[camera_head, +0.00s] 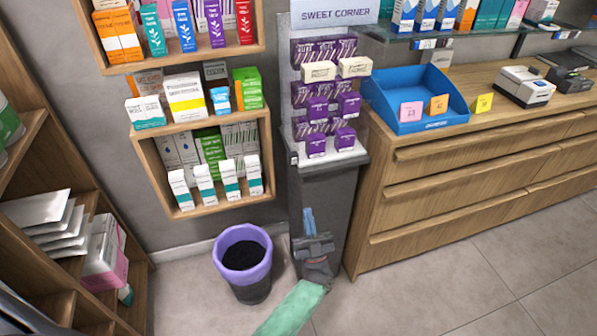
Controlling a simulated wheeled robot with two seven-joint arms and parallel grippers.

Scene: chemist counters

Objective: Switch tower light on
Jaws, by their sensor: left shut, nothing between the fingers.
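The tower is a grey display stand with a "SWEET CORNER" sign (333,14) on top and a dark lower body (342,195). Its racks hold purple and cream sweet boxes (322,72). No lit lamp is clear on the tower. My left gripper (308,214), with blue fingers, is shut and empty. It points up in front of the tower's lower body, below the shelf; I cannot tell whether it touches. My right gripper is out of view.
A purple-rimmed bin (241,232) stands on the floor left of the tower. Wall shelves (205,118) with medicine boxes hang at upper left. A wooden drawer counter (440,170) with a blue tray (400,100) stands close on the right. Floor at lower right is clear.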

